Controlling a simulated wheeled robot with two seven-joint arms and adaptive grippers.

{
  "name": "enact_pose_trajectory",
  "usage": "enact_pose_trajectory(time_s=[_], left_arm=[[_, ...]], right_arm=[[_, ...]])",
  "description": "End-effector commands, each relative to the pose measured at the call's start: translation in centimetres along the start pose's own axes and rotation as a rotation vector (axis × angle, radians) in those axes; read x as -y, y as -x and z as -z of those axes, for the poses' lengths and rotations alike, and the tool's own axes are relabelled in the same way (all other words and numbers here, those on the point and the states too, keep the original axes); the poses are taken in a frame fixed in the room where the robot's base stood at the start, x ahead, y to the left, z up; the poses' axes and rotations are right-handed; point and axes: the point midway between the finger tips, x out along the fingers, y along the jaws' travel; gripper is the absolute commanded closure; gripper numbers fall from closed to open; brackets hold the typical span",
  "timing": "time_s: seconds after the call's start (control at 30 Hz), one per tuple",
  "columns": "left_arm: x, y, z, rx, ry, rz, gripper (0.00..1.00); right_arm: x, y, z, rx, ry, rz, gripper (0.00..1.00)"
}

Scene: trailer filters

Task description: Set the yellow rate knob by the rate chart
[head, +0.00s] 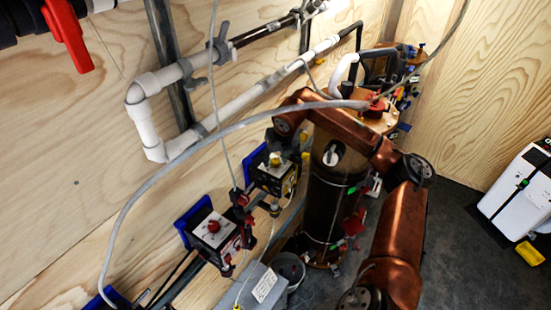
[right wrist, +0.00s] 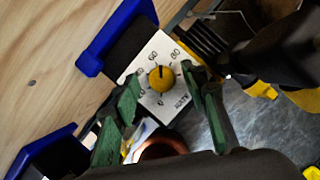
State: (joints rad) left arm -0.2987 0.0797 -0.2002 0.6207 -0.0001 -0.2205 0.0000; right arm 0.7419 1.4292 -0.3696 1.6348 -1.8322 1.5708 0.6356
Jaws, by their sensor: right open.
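The yellow rate knob (right wrist: 161,79) sits on a white dial plate marked RATE in the right wrist view. Its dark pointer line points up the picture, roughly between the 60 and 80 marks. In the head view the knob (head: 275,158) is on top of a dark pump box beside the wooden wall. My right gripper (right wrist: 160,75) is open, with green-padded fingers on either side of the knob in the picture; I cannot tell whether they touch it. In the head view the gripper (head: 284,150) is small and partly hidden by my copper arm. I cannot make out a rate chart. My left gripper is not in view.
A similar pump with a red knob (head: 213,226) stands nearer on the left. A tall dark cylinder (head: 325,205) stands just right of the pumps. A grey hose (head: 160,180) loops across, and white pipes (head: 240,103) run along the wall.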

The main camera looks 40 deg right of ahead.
Motion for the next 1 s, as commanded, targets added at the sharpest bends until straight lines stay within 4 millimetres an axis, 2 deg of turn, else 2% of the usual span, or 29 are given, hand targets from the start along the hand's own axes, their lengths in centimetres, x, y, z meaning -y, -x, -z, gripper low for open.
enact_pose_trajectory(time_s=[0.33,0.93,1.0], left_arm=[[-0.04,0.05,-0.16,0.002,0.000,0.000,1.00],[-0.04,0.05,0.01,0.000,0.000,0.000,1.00],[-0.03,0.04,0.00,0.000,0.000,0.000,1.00]], right_arm=[[0.11,-0.52,0.03,0.001,-0.001,0.001,0.59],[0.13,-0.50,0.03,0.001,-0.001,0.001,1.00],[0.13,-0.50,0.03,0.001,-0.001,0.001,1.00]])
